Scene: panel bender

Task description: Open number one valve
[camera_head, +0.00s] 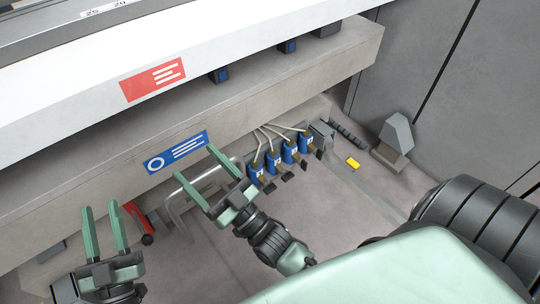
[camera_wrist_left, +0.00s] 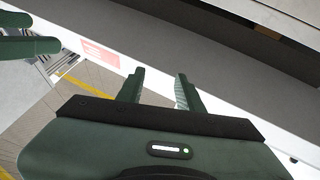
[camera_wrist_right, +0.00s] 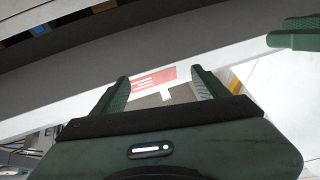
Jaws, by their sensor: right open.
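Several blue valves stand in a row below the machine's beam in the head view, with pale hoses above and dark handles below. The leftmost blue valve (camera_head: 256,173) is nearest my right gripper; the rightmost blue valve (camera_head: 304,142) is farthest. Their small white number marks are too small to read surely. My right gripper (camera_head: 192,160) is open and empty, left of the valves and apart from them. My left gripper (camera_head: 100,204) is open and empty at the lower left. Both wrist views show spread fingers with nothing between: left (camera_wrist_left: 160,76), right (camera_wrist_right: 160,78).
A bent metal pipe (camera_head: 172,209) and a red-handled part (camera_head: 140,222) lie between my grippers. A blue sign (camera_head: 175,152) and a red sign (camera_head: 152,80) mark the machine. A yellow block (camera_head: 353,162) and a grey wedge (camera_head: 395,140) are right of the valves.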

